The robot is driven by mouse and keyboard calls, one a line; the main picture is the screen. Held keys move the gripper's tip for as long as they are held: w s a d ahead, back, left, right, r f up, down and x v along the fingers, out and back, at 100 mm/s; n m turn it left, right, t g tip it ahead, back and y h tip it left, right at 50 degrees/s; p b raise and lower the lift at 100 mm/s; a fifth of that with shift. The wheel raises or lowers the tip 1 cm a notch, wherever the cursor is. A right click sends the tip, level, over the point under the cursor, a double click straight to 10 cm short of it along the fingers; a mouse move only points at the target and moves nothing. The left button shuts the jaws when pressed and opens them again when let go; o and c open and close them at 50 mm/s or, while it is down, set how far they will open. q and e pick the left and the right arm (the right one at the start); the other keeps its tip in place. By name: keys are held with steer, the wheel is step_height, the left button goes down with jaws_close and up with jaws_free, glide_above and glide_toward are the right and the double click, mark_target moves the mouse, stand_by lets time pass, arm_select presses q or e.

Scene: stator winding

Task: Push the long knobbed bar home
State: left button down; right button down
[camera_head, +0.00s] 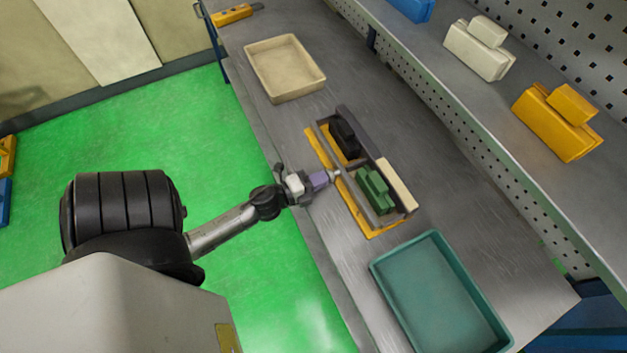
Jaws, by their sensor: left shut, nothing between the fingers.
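On the metal bench stands a fixture with a yellow base (385,232). It holds a black block (344,137) and a green block (373,188). A long grey bar (359,201) runs along the near side of the fixture. I take it for the long bar, but I cannot make out a knob on it. My left gripper (335,175) is shut and empty, with its tip at the near side of the fixture by the middle of this bar. I cannot tell whether it touches. My right gripper is not in view.
A beige tray (250,62) stands beyond the fixture and a teal tray (381,279) stands nearer. A cream block (397,186) sits at the fixture's far side. A raised shelf (455,95) behind carries white and yellow blocks. Bare bench lies around the fixture.

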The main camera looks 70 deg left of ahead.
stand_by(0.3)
arm_select(q)
steer(key=shift+w+r+p, duration=0.1)
steer(key=shift+w+p, duration=0.2)
steer(key=shift+w, duration=0.8)
steer(key=shift+s, duration=0.15)
steer(key=shift+s, duration=0.15)
steer(key=s, duration=1.3)
steer(key=shift+s+d, duration=0.3)
